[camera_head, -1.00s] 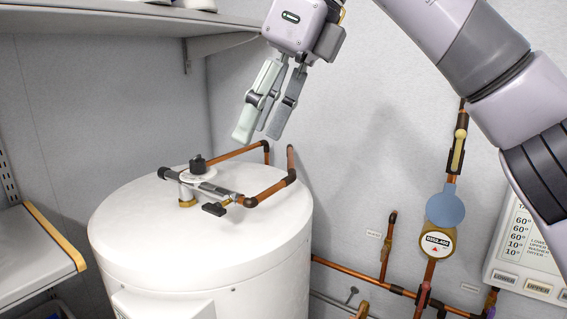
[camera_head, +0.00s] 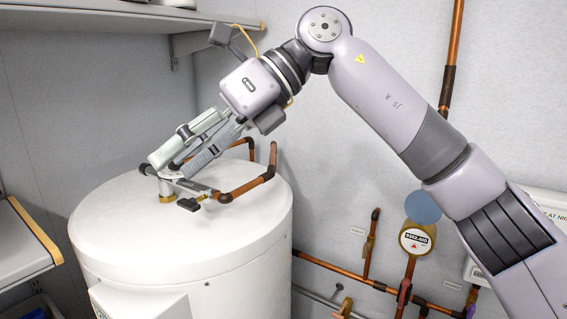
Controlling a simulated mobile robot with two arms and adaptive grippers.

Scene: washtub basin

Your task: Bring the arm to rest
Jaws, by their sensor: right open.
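My right arm (camera_head: 400,115) comes in from the lower right, rises to an elbow and reaches down to the left. My right gripper (camera_head: 171,165) is open, with its fingertips in front of or over the valve fittings on top of the white tank (camera_head: 120,225). The fingers partly hide those fittings, and I cannot tell whether they touch them. Nothing shows held between the fingers. My left gripper is not in view.
Copper pipes (camera_head: 250,187) rise from the tank top. A dark valve handle (camera_head: 188,204) sticks out toward the front. A gauge (camera_head: 415,239) and wall pipes are at right, partly behind my arm. Shelves (camera_head: 25,245) stand at left.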

